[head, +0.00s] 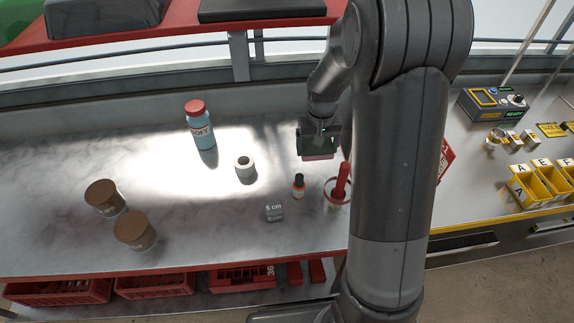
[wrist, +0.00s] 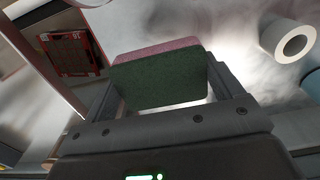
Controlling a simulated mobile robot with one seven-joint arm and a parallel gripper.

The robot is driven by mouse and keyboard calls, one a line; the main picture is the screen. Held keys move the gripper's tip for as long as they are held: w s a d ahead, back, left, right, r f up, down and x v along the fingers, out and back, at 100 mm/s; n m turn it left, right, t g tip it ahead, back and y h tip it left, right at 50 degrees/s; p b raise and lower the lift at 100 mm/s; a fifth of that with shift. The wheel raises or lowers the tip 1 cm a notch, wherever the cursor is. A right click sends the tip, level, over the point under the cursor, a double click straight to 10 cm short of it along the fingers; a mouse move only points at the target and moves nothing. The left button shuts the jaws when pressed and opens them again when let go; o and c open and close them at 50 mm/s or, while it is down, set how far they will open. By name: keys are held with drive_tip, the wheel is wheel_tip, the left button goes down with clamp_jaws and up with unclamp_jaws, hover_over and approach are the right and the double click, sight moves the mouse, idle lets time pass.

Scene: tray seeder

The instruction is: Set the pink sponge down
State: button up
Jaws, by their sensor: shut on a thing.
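The pink sponge (head: 319,155) has a dark green layer. In the head view it hangs beneath my gripper (head: 318,140), with the pink side low. In the wrist view the pink sponge (wrist: 160,50) lies between the two fingers of my gripper (wrist: 165,90), which is shut on it. Its green face points toward the wrist camera. The sponge appears held above the grey worktop (head: 230,215), behind the red-handled cup; the exact gap is hard to tell.
A red-handled cup (head: 337,190), small dropper bottle (head: 298,185), white roll (head: 245,170) and blue bottle (head: 201,127) stand nearby. A grey 5 cm block (head: 274,212) lies in front. Two brown-lidded jars (head: 134,230) stand left. The middle-left worktop is clear.

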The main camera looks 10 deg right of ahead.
drive_tip(key=shift+d+r, duration=0.25)
drive_tip(key=shift+d, duration=0.85)
hover_over(288, 166)
wheel_tip(288, 166, down, 7)
drive_tip(key=shift+a, duration=0.1)
drive_tip(key=shift+f, duration=1.95)
drive_tip(key=shift+f, duration=0.15)
drive_tip(key=o, duration=0.8)
